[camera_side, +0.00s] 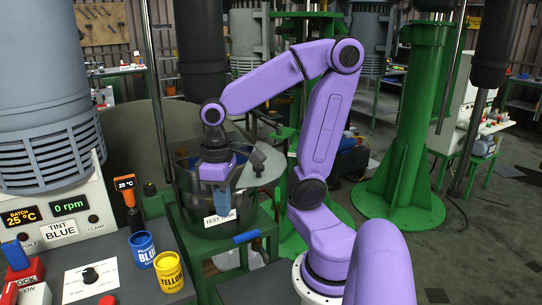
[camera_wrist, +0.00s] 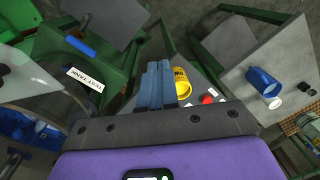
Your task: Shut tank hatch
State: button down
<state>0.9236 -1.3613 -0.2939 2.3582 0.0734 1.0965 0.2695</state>
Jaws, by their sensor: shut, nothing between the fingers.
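The dark, round test tank (camera_side: 200,212) stands in a green frame in the side view, with a "TEST TANK" label on its front. That label also shows at the left of the wrist view (camera_wrist: 85,77). A pale, flat, disc-like plate (camera_side: 267,170), possibly the hatch, sits at the tank's right at rim height; its exact angle is unclear. My gripper (camera_side: 222,194) hangs at the tank's front rim with its blue fingers shut, pointing down and empty. In the wrist view its fingers (camera_wrist: 155,75) are together. My gripper hides part of the tank opening.
A blue bar (camera_side: 246,237) lies on the green frame. Blue (camera_side: 143,248) and yellow (camera_side: 169,271) cans stand on the bench at the left. A large grey ribbed vessel (camera_side: 45,120) and a thin upright rod (camera_side: 155,90) stand left of the tank.

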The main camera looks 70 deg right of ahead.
jog(key=w+d+r+m+y, duration=0.1)
jog(key=d+r+m, duration=0.2)
jog(key=d+m, duration=0.5)
jog(key=w+d+r+m+y, duration=0.1)
jog(key=d+r+m, duration=0.1)
jog(key=d+m, duration=0.55)
jog(key=s+d+r+m+t, duration=0.4)
jog(key=s+d+r+m, duration=0.2)
jog(key=s+d+m, duration=0.75)
jog(key=m, duration=0.1)
send_over(271, 174)
jog(key=f, duration=0.9)
jog(key=shift+s+d+f, duration=0.2)
jog(key=shift+s+f, duration=0.15)
jog(key=shift+s, duration=0.05)
jog(key=shift+w+a+m, duration=0.25)
jog(key=shift+w+m, duration=0.05)
jog(key=shift+w, duration=0.1)
